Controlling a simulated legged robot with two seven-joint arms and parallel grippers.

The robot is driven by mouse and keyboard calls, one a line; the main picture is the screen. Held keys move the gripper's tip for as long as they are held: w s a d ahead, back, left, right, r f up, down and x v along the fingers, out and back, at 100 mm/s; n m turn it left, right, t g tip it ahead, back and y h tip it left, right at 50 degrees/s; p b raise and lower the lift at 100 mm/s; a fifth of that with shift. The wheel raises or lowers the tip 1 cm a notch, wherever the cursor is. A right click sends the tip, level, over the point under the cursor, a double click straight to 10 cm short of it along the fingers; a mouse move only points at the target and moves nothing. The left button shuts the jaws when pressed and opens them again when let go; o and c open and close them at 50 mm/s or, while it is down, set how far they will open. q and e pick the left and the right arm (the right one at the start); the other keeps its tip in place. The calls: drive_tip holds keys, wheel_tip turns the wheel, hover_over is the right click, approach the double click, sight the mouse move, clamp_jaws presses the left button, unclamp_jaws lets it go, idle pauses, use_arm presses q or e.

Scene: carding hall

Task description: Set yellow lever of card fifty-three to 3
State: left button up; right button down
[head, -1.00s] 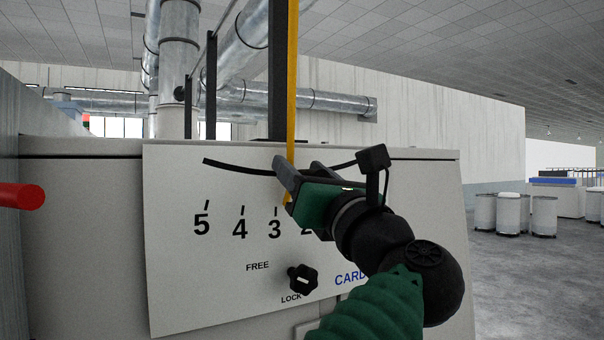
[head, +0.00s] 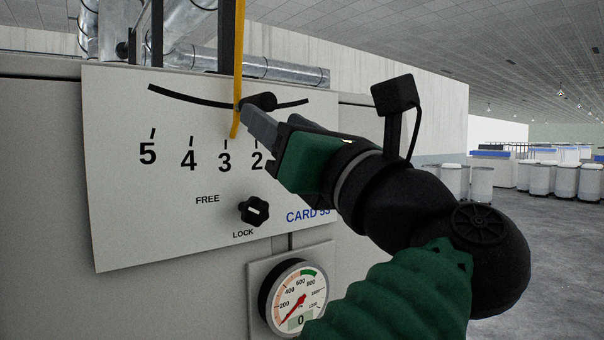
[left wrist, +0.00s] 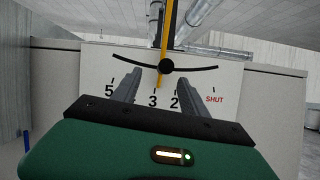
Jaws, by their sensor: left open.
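The yellow lever (head: 238,70) hangs in front of the white panel (head: 120,190) marked "CARD 53". Its lower tip is just right of the 3 mark in the head view, between 3 and 2. In the left wrist view the lever (left wrist: 164,40) also points close to the 3, slightly to its right. My left gripper (head: 250,112) is open at the lever's lower part. In the left wrist view its fingers (left wrist: 156,82) stand on either side of the lever, with gaps visible. A black round knob (left wrist: 166,66) sits on the lever. My right gripper is out of view.
A black knob (head: 254,210) sits between FREE and LOCK; its setting is unclear. A dial gauge (head: 298,296) is below the panel. White cans (head: 481,184) stand far right on open floor. Ducts (head: 255,67) run behind.

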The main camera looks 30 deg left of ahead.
use_arm(q)
drive_tip(key=b+v, duration=0.1)
drive_tip(key=v, duration=0.4)
drive_tip(key=shift+d+f, duration=0.2)
drive_tip(key=shift+d, duration=0.15)
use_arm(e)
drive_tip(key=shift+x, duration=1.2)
use_arm(q)
drive_tip(key=shift+s+a, duration=0.1)
drive_tip(key=shift+a, duration=0.05)
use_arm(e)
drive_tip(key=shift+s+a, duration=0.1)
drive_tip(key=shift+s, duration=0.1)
